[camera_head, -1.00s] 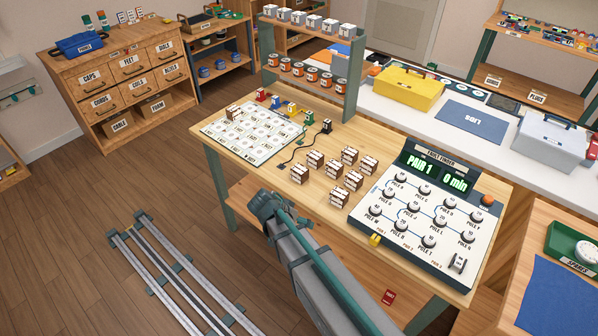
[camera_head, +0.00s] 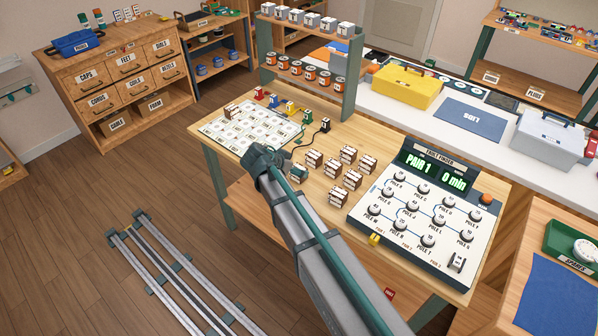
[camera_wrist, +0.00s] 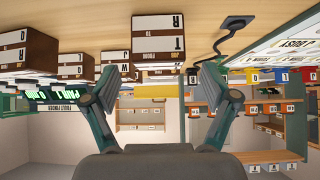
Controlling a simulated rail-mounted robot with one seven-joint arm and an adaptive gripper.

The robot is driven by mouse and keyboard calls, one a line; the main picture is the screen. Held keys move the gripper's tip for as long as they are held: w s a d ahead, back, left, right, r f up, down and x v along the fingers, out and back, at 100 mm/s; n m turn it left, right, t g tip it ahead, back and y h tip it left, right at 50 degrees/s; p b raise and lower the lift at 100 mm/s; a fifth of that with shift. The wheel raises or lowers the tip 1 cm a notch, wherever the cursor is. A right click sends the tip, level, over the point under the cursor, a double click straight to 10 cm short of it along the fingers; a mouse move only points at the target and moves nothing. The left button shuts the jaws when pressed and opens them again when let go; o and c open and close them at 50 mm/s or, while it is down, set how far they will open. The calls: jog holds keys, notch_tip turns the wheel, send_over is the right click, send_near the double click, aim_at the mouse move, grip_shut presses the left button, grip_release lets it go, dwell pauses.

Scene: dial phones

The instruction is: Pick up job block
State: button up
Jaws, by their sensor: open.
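Several brown-and-white lettered job blocks (camera_head: 349,155) stand in a cluster on the wooden bench. My gripper (camera_wrist: 157,82) is open, its two fingers spread apart with nothing held. In the wrist view, which looks upside down, a block marked T and R (camera_wrist: 158,32) stands ahead, roughly centred between the fingers and apart from them. More blocks (camera_wrist: 27,52) show at the left of that view.
A card-covered board (camera_head: 240,135) with one block on it lies at the bench's left. A black plug (camera_head: 325,125) with a cord is behind the blocks. The fault finder panel (camera_head: 418,222) stands right of them. A shelf rack (camera_head: 310,60) rises at the back.

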aim_at(301, 168)
jog(key=shift+p+x, duration=1.35)
jog(key=shift+x, duration=1.05)
jog(key=shift+w+d+f, duration=0.25)
jog(key=shift+w+d, duration=0.05)
jog(key=c, duration=1.3)
